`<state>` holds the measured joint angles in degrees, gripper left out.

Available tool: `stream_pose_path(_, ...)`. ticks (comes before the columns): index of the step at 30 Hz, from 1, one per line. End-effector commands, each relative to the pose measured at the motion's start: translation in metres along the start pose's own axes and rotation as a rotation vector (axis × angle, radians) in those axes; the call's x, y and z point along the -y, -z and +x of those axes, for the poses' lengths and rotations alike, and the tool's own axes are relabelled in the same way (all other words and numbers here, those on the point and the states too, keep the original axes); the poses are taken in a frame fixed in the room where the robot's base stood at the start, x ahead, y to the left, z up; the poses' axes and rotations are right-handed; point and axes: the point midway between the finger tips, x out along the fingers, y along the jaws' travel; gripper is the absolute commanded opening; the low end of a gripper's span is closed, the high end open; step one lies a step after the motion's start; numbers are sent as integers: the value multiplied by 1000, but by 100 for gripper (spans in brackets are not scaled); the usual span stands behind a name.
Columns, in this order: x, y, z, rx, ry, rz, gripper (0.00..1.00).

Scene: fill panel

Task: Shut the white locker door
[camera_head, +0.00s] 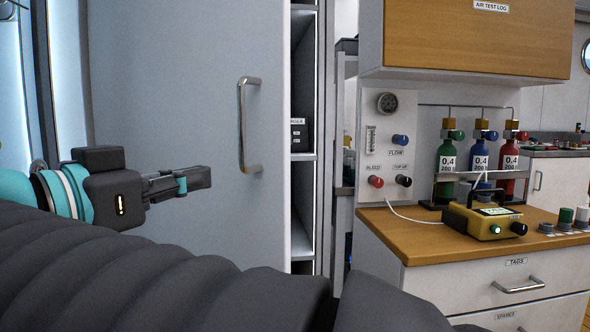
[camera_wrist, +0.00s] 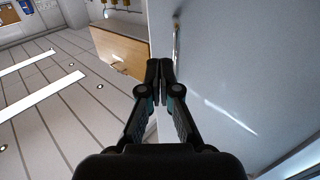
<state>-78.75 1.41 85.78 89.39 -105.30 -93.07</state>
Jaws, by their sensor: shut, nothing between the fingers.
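The white locker door (camera_head: 180,130) stands open, a tall pale panel left of centre in the head view. Its metal bar handle (camera_head: 250,125) is upright near the door's right edge. Shelves inside the locker (camera_head: 303,200) show past that edge. My gripper (camera_head: 207,178) is shut and empty, in front of the door face, left of and a little below the handle in the picture. In the wrist view my gripper (camera_wrist: 158,72) points along the door (camera_wrist: 230,70), with the handle (camera_wrist: 177,45) just beyond the fingertips. I cannot tell whether the fingers touch the door.
A wooden-topped counter (camera_head: 400,228) stands to the right, with a yellow device (camera_head: 484,220) and several small gas cylinders on it. A wooden wall cabinet (camera_head: 470,40) hangs above. Bare tiled floor (camera_wrist: 50,110) shows at the left in the wrist view.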

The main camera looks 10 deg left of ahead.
Motion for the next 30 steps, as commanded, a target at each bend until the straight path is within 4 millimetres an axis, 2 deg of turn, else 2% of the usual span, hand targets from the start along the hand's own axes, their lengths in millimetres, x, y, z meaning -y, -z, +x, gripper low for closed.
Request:
stream_pose_path(18, -1, 0, 107, -3, -4, 3, 0)
stream_pose_path(24, -1, 1, 128, -3, -2, 3, 0)
stream_pose_path(30, 0, 1, 134, -3, 0, 3, 0)
